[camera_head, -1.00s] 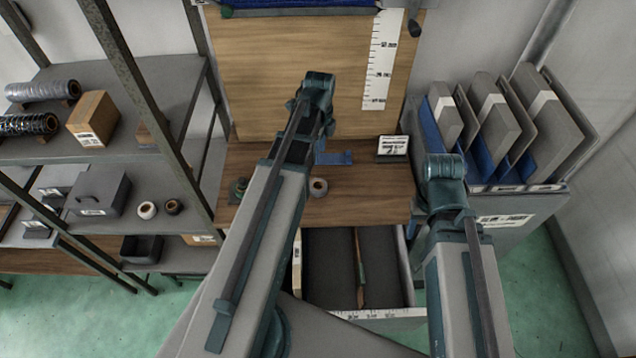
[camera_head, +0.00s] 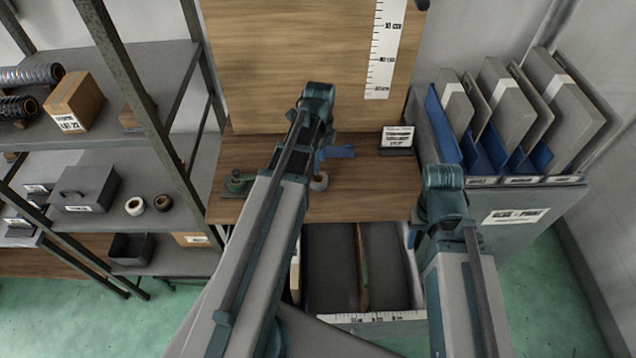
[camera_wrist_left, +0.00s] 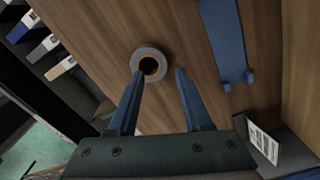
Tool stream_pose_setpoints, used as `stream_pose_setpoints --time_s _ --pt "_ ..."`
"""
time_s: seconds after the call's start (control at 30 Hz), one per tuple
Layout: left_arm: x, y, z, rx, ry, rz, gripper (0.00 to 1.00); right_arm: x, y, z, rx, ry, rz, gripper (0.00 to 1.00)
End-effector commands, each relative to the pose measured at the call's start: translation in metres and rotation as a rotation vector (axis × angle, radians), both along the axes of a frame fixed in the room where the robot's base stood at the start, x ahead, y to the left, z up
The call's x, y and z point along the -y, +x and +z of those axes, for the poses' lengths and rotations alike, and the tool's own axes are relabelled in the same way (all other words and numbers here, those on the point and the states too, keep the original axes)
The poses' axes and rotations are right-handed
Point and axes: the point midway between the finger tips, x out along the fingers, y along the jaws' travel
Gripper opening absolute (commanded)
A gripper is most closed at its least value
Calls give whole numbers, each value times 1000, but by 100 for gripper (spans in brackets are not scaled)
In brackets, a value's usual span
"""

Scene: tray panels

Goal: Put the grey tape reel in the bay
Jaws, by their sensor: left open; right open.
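The grey tape reel (camera_head: 321,184) lies flat on the wooden bench top, partly hidden by my left arm. In the left wrist view the reel (camera_wrist_left: 150,49) shows as a grey ring with a brown core. My left gripper (camera_wrist_left: 161,73) is open and empty. Its left fingertip overlaps the reel's lower edge in the picture, and its right fingertip is over bare wood; contact cannot be told. My right gripper (camera_head: 413,236) is open, mostly hidden by its arm, near the open drawer's right side. The drawer (camera_head: 335,275) has a divider; whether it holds the bay cannot be told.
A blue bracket (camera_head: 338,152) lies beside the reel, with a green-based object (camera_head: 238,184) to the left. A label stand (camera_head: 397,139) stands at the back right. A panel rack (camera_head: 520,190) is at right. Two rolls (camera_head: 135,206) sit on the left shelf.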

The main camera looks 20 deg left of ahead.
Motion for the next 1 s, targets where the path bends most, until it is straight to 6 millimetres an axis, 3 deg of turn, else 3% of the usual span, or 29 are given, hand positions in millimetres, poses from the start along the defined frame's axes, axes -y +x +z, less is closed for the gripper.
stream_pose_setpoints --time_s 0.4,0.7,0.77,1.0 --pt "3 4 -49 0 0 0 50 0 0 -49 0 0 -1 50" --pt "3 4 -50 0 0 0 50 0 0 -50 0 0 -1 50" --pt "3 4 -49 0 0 0 42 0 0 -50 0 0 -1 50" --pt "3 4 -50 0 0 0 0 0 0 -50 0 0 -1 50"
